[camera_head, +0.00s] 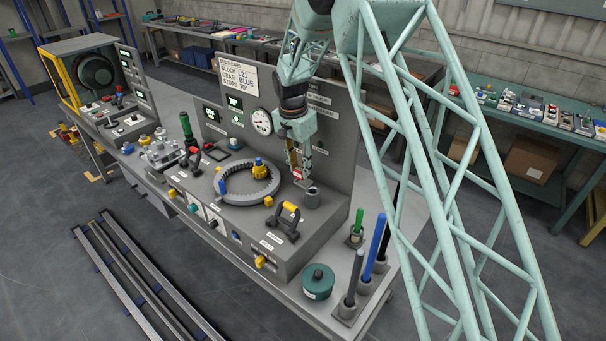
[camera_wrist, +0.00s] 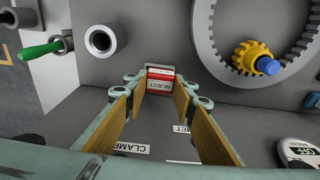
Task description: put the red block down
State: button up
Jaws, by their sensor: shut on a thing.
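My gripper (camera_head: 297,168) points down in front of the grey panel and is shut on the red block (camera_head: 298,174). In the wrist view the block (camera_wrist: 160,74) sits between the tips of the yellow-padded fingers (camera_wrist: 160,84). Its near side shows a white label that seems to read "REJECT". The block is close to the console's top; I cannot tell whether it touches it. The fingers hide its sides.
A short grey hollow cylinder (camera_head: 312,197) stands right beside the gripper. A grey toothed ring (camera_head: 232,196) with a yellow gear (camera_head: 259,168) is to the left. A yellow-handled clamp (camera_head: 287,216) stands nearer the front. The upright panel (camera_head: 335,125) rises behind.

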jog(key=shift+w+d, duration=0.1)
dwell(0.3)
jog(key=shift+w+d+f, duration=0.1)
jog(key=shift+w+d, duration=0.25)
jog(key=shift+d, duration=0.05)
jog(key=shift+f, duration=1.75)
jog(key=shift+f, duration=0.15)
jog(key=o, duration=0.8)
jog(key=shift+r, duration=0.2)
jog(key=r, duration=0.7)
jog(key=s+r, duration=0.1)
jog(key=r, duration=0.3)
jog(key=shift+a+r, duration=0.35)
